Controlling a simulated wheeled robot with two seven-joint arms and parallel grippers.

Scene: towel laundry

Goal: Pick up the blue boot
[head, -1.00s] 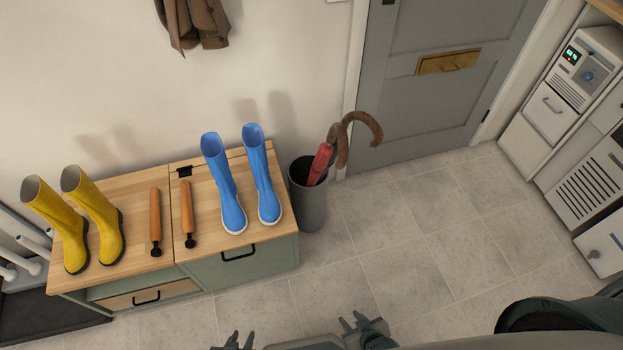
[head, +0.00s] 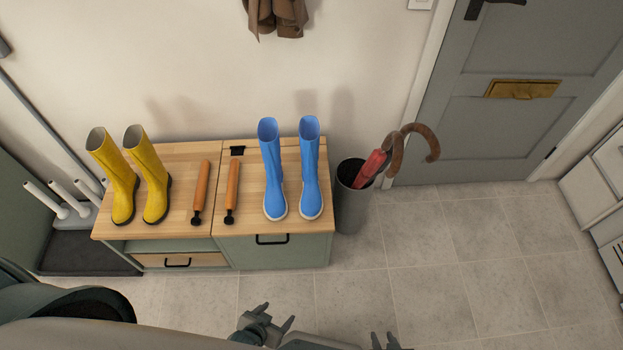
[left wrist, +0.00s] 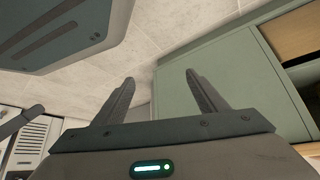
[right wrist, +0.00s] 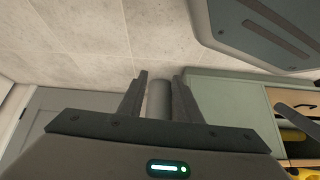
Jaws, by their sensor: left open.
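A pair of blue boots stands upright on the right part of the wooden cabinet top. The left one (head: 271,170) and the right one (head: 310,170) are close side by side. My left gripper (head: 275,316) is open and empty, low in front of the cabinet; its spread fingers also show in the left wrist view (left wrist: 160,95). My right gripper (head: 385,342) is at the bottom edge, further right, apart from the boots. In the right wrist view its fingers (right wrist: 160,92) are spread with nothing between them.
Two yellow boots (head: 155,177) and two orange-handled tools (head: 201,190) stand or lie on the cabinet (head: 290,250). A grey bin (head: 352,205) with umbrellas (head: 398,155) stands right of it. A boot rack (head: 62,208) is at left. The tiled floor in front is clear.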

